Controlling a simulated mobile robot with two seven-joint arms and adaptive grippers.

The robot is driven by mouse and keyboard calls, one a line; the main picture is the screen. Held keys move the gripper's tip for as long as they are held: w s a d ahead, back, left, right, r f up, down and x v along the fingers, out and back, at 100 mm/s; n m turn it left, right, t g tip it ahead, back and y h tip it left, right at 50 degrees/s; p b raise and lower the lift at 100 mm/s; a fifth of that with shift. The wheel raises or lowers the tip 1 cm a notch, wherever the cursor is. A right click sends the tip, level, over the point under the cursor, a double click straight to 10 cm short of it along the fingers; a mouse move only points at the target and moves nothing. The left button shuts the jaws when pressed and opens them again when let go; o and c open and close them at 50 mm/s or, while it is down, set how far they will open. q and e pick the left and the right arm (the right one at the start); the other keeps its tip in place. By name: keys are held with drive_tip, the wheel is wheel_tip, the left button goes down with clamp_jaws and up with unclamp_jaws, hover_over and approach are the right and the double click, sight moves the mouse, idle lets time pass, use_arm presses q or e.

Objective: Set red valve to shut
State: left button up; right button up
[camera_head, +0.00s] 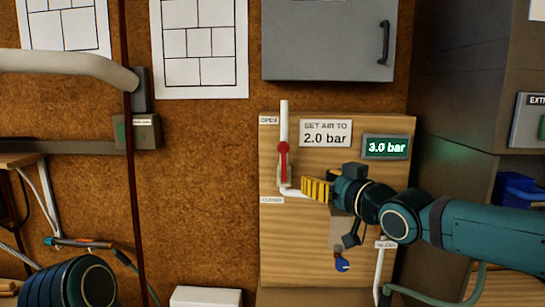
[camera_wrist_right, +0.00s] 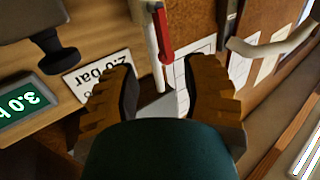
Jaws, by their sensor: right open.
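The red valve (camera_head: 284,162) has a red lever on a white vertical pipe, mounted on a wooden board. The lever stands upright, in line with the pipe, beside the OPEN label (camera_head: 268,120). A lower label (camera_head: 272,200) is too blurred to read surely. My right gripper (camera_head: 307,188) has yellow ribbed fingers and is just right of and below the lever, apart from it. In the right wrist view the gripper (camera_wrist_right: 160,75) is open and empty, with the red lever (camera_wrist_right: 163,35) beyond the gap between its fingers. My left gripper is out of view.
A sign (camera_head: 326,133) reads "SET AIR TO 2.0 bar"; the green display (camera_head: 386,147) beside it reads 3.0 bar. A blue knob (camera_head: 342,265) sits below my right gripper. A grey cabinet (camera_head: 325,42) hangs above.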

sight(285, 158)
drive_tip(key=shift+r+b+x, duration=0.25)
drive_tip(key=shift+r+x, duration=0.1)
drive_tip(key=shift+x, duration=1.9)
drive_tip(key=shift+r+b+x, duration=0.25)
drive_tip(key=shift+r+x, duration=0.1)
drive_tip(key=shift+x, duration=1.9)
drive_tip(key=shift+r+b+x, duration=0.25)
drive_tip(key=shift+r+x, duration=0.15)
drive_tip(key=shift+x, duration=1.85)
drive_tip(key=shift+a, duration=0.1)
clamp_jaws()
